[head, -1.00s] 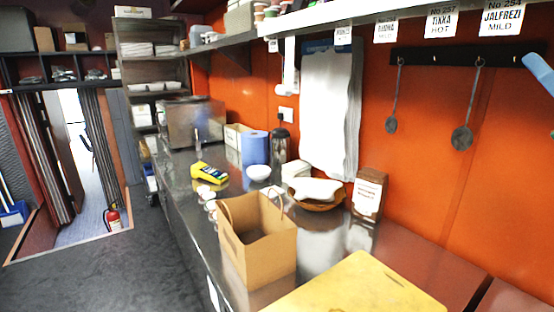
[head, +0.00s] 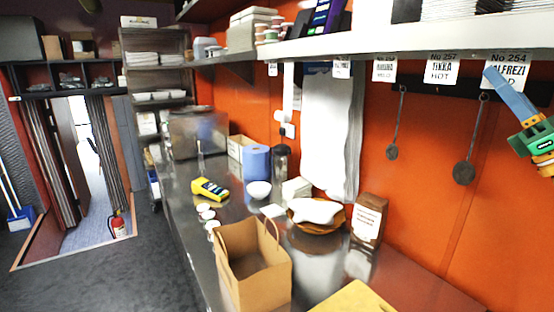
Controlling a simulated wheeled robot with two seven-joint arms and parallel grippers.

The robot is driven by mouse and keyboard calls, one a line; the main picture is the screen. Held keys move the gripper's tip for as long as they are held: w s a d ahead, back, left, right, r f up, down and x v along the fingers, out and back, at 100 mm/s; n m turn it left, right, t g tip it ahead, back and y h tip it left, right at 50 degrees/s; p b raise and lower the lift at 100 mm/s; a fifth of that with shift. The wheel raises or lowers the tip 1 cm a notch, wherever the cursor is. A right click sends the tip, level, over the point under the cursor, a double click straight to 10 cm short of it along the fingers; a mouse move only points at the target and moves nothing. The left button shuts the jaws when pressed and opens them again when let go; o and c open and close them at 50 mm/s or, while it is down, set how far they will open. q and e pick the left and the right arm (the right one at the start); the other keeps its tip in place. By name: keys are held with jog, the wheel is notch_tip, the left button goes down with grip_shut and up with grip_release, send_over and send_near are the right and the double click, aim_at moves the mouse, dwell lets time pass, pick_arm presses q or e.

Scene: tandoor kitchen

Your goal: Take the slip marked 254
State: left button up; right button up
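The slip marked No 254, Jalfrezi, Mild (head: 514,71) hangs from the front edge of the shelf at the upper right. My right gripper (head: 491,76) comes in from the right edge, with blue fingers and a green and orange body. Its fingertips overlap the lower left part of the slip in the picture and hide some of its print. I cannot tell whether they touch the slip or whether the fingers are apart. My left gripper is not in view.
Slip No 257 Tikka Hot (head: 441,68) and several others hang along the shelf edge (head: 420,42). Ladles (head: 465,172) hang from a dark rail below. A paper bag (head: 252,270), a bread basket (head: 316,216) and a yellow card machine (head: 209,188) stand on the counter.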

jog(key=shift+s+a, duration=0.2)
grip_shut()
jog(key=shift+w+d, duration=0.1)
notch_tip(320, 180, down, 6)
jog(key=b, duration=0.4)
jog(key=shift+r+b, duration=0.25)
jog(key=shift+b, duration=0.15)
